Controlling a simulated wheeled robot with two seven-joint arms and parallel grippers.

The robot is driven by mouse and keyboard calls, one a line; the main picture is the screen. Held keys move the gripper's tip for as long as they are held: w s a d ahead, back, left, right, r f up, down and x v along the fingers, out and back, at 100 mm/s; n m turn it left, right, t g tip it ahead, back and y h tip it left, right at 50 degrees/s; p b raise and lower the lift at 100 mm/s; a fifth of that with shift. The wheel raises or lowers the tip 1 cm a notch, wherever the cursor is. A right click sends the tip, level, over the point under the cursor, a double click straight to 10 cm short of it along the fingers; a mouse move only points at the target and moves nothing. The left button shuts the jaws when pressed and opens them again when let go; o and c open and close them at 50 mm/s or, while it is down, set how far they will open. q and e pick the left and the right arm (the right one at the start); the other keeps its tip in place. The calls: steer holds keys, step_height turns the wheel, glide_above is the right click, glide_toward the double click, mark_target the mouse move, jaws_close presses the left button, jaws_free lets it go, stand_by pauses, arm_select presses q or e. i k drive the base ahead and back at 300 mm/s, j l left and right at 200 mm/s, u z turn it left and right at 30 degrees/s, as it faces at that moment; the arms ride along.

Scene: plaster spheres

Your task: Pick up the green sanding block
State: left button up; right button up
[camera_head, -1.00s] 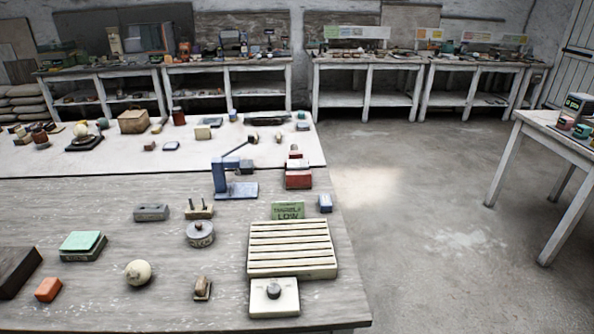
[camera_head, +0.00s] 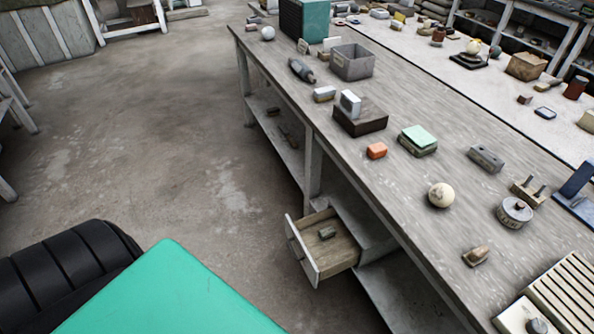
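A pale green block (camera_head: 420,134) lies on top of a grey-green box-like base (camera_head: 417,150) on the long wooden workbench (camera_head: 400,190). A small dull green block (camera_head: 327,233) lies inside an open drawer (camera_head: 341,257) under the bench's near-left side. I cannot tell for sure which of the two is the sanding block. Neither of my grippers shows in this view.
An orange block (camera_head: 377,151), a cream sphere (camera_head: 440,195), a dark box with a white block (camera_head: 350,104) and a grey bin (camera_head: 351,62) stand around on the bench. The drawer sticks out over the floor. The concrete floor (camera_head: 170,150) at left is clear.

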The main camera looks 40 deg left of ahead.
mark_target(328, 233)
steer(key=u, duration=0.85)
steer(key=i+j, duration=0.1)
steer(key=j, duration=0.1)
